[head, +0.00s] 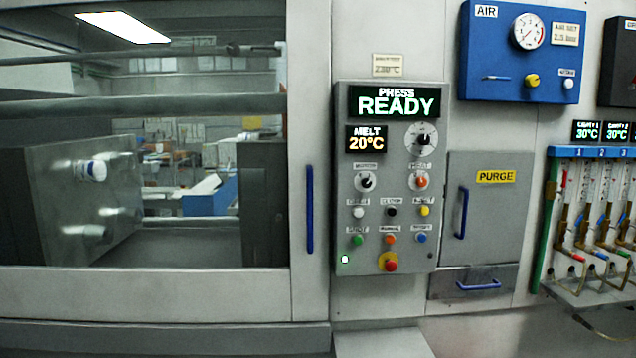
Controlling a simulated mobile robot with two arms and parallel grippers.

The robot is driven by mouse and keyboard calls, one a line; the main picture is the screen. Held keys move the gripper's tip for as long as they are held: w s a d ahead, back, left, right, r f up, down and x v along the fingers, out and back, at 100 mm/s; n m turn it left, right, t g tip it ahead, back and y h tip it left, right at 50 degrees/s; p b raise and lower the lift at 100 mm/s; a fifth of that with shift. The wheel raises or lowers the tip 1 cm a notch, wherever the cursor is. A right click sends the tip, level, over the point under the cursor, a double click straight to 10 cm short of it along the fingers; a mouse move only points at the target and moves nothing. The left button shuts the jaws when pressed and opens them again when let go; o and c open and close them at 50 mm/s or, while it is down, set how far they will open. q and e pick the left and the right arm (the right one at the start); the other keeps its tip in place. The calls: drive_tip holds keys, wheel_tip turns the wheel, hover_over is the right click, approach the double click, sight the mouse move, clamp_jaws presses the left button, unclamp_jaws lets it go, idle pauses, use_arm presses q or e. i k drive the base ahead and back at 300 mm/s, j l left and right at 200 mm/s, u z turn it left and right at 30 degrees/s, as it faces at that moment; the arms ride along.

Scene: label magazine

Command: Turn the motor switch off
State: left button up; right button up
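The motor switch (366,182) is a small black rotary knob on a pale round plate in the head view. It sits on the left side of the grey control panel (341,215), under a small blurred label (366,166) that appears to read MOTOR. A light mark shows on the knob, but its exact setting is too small to tell. Nothing covers the switch. Neither my left nor my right gripper is in view.
Beside the switch is an orange-red knob (421,181). Several push buttons and a red emergency button (390,262) lie below. The display (397,105) reads PRESS READY; another (367,139) reads MELT 20°C. A blue door handle (310,209) stands at left, a PURGE door (490,220) at right.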

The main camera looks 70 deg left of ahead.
sight(366, 182)
drive_tip(key=u, duration=1.85)
